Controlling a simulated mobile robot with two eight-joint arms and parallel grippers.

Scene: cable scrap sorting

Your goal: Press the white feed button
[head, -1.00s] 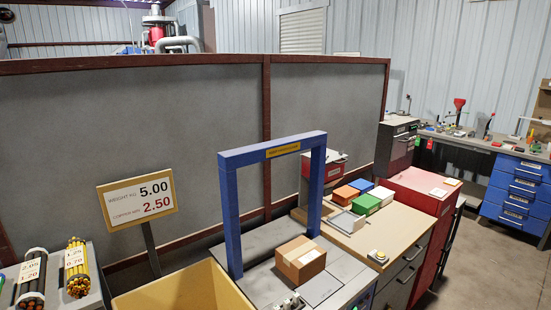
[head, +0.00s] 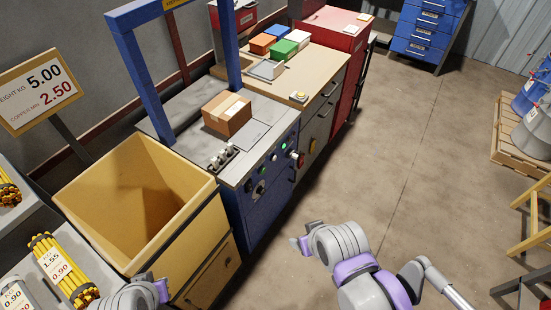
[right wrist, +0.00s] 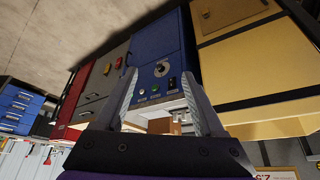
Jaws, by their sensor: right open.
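The blue machine (head: 270,190) carries a front panel with small round buttons and a black knob. A pale button that looks white (head: 273,157) sits among green ones on this panel. In the right wrist view the panel's knob (right wrist: 162,68) and row of buttons lie between my fingers, some distance beyond them. My right gripper (right wrist: 163,92) is open and empty.
A cardboard box (head: 227,113) sits on the machine top under the blue frame. A yellow bin (head: 208,225) stands beside the machine. A wooden counter (head: 318,60) adjoins it. The floor in front is clear.

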